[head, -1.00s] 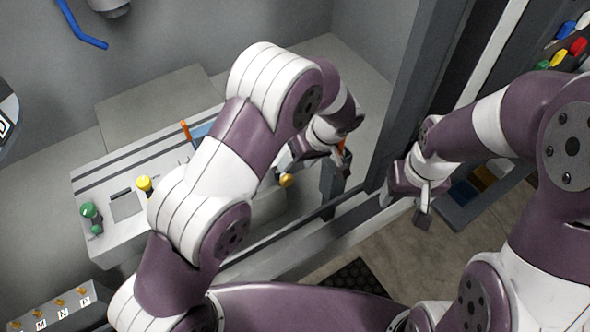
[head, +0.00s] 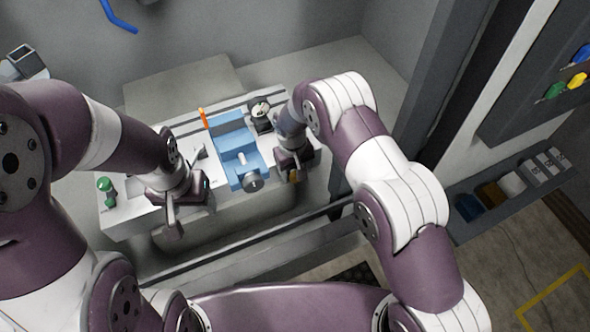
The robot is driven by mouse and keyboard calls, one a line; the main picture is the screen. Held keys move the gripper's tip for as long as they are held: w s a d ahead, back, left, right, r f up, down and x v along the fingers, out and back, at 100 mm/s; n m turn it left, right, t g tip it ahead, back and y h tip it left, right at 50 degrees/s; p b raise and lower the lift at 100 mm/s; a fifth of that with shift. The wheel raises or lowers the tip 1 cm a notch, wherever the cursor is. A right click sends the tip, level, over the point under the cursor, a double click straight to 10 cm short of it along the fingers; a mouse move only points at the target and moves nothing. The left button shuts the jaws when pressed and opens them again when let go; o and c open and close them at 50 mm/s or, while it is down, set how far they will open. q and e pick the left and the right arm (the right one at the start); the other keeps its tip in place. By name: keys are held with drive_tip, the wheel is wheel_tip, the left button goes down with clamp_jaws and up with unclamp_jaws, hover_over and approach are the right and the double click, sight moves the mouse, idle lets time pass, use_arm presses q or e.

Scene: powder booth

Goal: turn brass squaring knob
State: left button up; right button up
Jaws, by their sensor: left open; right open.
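The brass squaring knob (head: 291,178) shows only as a small yellowish patch at the front right of the grey bench fixture (head: 130,217). My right gripper (head: 293,170) is open and sits right over it, pointing down. The gripper hides most of the knob, and I cannot tell whether the fingers touch it. My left gripper (head: 172,215) is open and empty at the front left of the fixture, away from the knob.
A blue vise (head: 236,150) with a dark round knob (head: 253,183) stands between my grippers. A dial gauge (head: 260,112), an orange handle (head: 203,118) and a green knob (head: 105,186) are also on the bench. A grey post stands at right, beside a bin shelf (head: 520,185).

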wheel_tip(320, 180, down, 2)
drive_tip(key=shift+s+d, duration=0.1)
drive_tip(key=shift+s, duration=0.05)
drive_tip(key=shift+f, duration=0.25)
drive_tip(key=shift+d+f, duration=0.1)
drive_tip(key=shift+f, duration=0.1)
drive_tip(key=c, duration=1.1)
drive_tip(key=shift+o, duration=0.2)
drive_tip(key=y+b, duration=0.1)
drive_tip(key=b, duration=0.1)
drive_tip(key=g+y+b, duration=0.1)
drive_tip(key=y+b, duration=0.1)
drive_tip(key=f+y+b, duration=0.1)
drive_tip(key=b, duration=0.2)
drive_tip(key=shift+w+d+g, duration=0.25)
drive_tip(key=shift+d+g, duration=0.05)
drive_tip(key=shift+r+y+b, duration=0.35)
drive_tip(key=shift+y+b, duration=0.15)
drive_tip(key=shift+y, duration=0.1)
drive_tip(key=shift+r+g, duration=0.15)
drive_tip(key=shift+g, duration=0.15)
drive_tip(key=o, duration=1.1)
drive_tip(key=shift+c, duration=0.2)
